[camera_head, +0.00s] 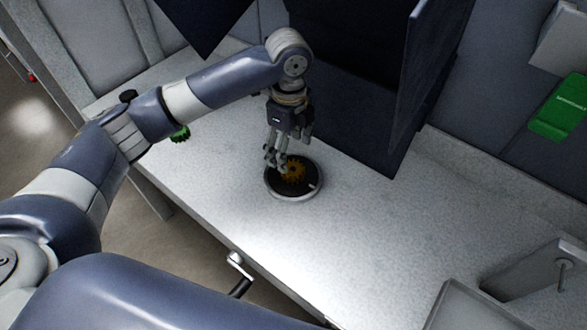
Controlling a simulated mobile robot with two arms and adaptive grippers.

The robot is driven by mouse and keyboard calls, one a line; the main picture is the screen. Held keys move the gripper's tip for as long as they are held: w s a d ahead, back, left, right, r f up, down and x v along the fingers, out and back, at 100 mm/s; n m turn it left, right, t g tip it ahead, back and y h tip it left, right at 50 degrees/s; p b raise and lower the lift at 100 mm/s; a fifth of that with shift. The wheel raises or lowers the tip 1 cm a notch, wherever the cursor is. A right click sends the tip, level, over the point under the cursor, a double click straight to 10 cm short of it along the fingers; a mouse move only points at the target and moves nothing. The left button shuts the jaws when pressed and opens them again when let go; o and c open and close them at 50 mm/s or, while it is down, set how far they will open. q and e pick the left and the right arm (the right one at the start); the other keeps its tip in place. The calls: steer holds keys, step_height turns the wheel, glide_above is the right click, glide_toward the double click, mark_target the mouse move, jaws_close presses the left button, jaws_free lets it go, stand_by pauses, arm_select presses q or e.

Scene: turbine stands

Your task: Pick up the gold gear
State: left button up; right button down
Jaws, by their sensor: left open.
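The gold gear (293,172) lies on a round dark dish with a pale rim (303,197) on the light worktop. My left gripper (277,163) points down over the gear's left side, its fingers open. The fingertips overlap the gear's left edge in this view; whether they touch it I cannot tell. My right gripper is not in view.
A green gear (180,133) sits left of the dish, partly behind my left arm. A large dark box (350,90) stands behind the dish. A green box (560,107) is at the upper right. A grey tray (470,308) is at the lower right. The worktop right of the dish is clear.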

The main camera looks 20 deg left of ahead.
mark_target(293, 169)
arm_select(q)
steer(key=shift+f, duration=0.85)
steer(key=f, duration=0.1)
steer(key=f+p, duration=0.1)
steer(key=f, duration=0.2)
steer(key=shift+d+f, duration=0.15)
steer(key=shift+d, duration=0.2)
steer(key=shift+f, duration=0.5)
steer(key=shift+w+r, duration=0.1)
steer(key=c, duration=1.6)
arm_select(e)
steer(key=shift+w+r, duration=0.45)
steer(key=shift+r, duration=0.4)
